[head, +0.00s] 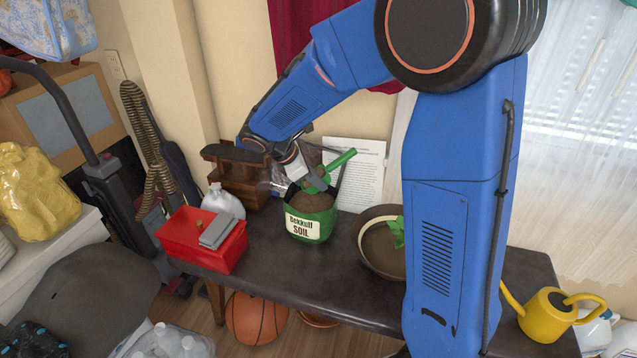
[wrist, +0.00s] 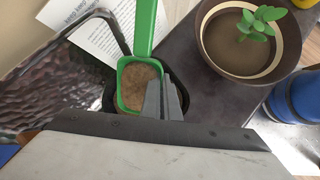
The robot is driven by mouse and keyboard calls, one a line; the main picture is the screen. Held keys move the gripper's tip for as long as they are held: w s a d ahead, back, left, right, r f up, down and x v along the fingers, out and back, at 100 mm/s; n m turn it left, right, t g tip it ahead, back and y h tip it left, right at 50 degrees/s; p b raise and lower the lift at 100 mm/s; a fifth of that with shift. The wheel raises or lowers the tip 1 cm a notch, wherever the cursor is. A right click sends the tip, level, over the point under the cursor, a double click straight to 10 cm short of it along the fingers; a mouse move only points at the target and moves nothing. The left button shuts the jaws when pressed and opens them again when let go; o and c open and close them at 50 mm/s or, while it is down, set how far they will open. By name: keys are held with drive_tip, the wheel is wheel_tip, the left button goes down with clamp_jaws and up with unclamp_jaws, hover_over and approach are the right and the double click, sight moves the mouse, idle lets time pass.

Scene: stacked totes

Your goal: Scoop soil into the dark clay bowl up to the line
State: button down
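The green soil bag (head: 311,222), labelled SOIL, stands open on the dark table with brown soil inside. A green scoop (head: 343,160) leans at its mouth, handle up to the right. In the wrist view the scoop (wrist: 145,28) has brown soil within its rim. My gripper (head: 311,186) is at the bag's mouth. Its grey fingers (wrist: 163,82) are close together at the scoop's right rim; whether they grip it is unclear. The dark clay bowl (head: 366,256) is right of the bag, partly hidden by my arm. The wrist view shows its pale inner band, brown interior and a green plant (wrist: 256,24).
A wooden object (head: 236,182) and a printed sheet (head: 358,172) are behind. A yellow watering can (head: 546,318) is at right. Table space lies before the bag.

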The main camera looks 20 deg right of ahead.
drive_tip(key=shift+d+r+y, duration=0.1)
drive_tip(key=shift+d+y, duration=0.05)
drive_tip(key=shift+y, duration=2.65)
